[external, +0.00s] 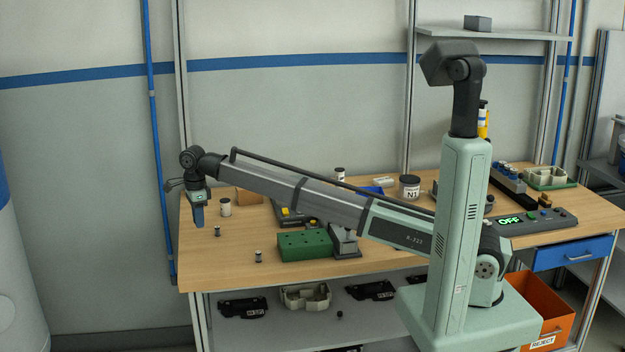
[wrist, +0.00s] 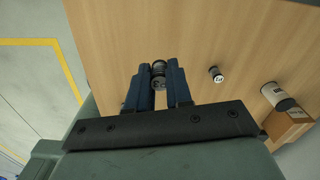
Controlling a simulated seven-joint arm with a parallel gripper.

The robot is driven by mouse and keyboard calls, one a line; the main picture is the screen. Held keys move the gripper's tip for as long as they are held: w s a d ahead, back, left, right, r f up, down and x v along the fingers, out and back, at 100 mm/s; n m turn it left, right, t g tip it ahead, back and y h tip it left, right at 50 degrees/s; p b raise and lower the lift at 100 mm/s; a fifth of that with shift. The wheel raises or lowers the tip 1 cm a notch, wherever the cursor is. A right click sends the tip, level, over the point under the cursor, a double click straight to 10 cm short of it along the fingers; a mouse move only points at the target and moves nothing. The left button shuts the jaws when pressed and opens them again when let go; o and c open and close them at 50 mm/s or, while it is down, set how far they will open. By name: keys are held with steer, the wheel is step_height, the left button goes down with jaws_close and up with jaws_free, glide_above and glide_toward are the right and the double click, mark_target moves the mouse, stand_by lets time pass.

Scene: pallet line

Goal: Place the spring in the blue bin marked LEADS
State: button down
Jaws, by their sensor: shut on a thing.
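My gripper (external: 198,222) is at the far left of the table, pointing down. In the wrist view its two blue fingers (wrist: 159,84) are closed around a small dark cylindrical piece (wrist: 158,68) with a paler band. The view is too small to tell whether this piece is the spring, and the fingers hide it in the external view. A blue object (external: 375,191) lies on the table behind my arm, mostly hidden; I cannot tell whether it is the LEADS bin. No LEADS marking is readable.
Small dark-and-silver cylinders (external: 217,231) (external: 258,256) stand near the table's front left. A pale canister (external: 225,207) is right of my gripper, by a brown box (external: 248,196). A green block (external: 305,245), a jar marked N1 (external: 409,188) and an orange REJECT bin (external: 548,310) are farther right.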

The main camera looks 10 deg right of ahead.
steer(key=w+d+m, duration=0.1)
steer(key=w+d, duration=0.5)
steer(key=d, duration=0.3)
steer(key=w+d+m, duration=0.1)
steer(key=w+d, duration=0.4)
steer(key=d, duration=0.3)
steer(key=w+d+m, duration=0.2)
steer(key=w+d, duration=0.2)
steer(key=d, duration=1.1)
steer(key=w+d+m, duration=0.2)
steer(key=w+d, duration=0.2)
steer(key=d, duration=1.1)
steer(key=s+d+m, duration=0.1)
steer(key=d+m, duration=0.2)
steer(key=d, duration=1.4)
steer(key=shift+s+a+f, duration=0.1)
steer(key=shift+f, duration=4.6)
steer(key=shift+f, duration=0.15)
steer(key=c, duration=1)
jaws_free()
steer(key=shift+c, duration=0.2)
step_height(320, 180, up, 12)
steer(key=shift+r, duration=0.2)
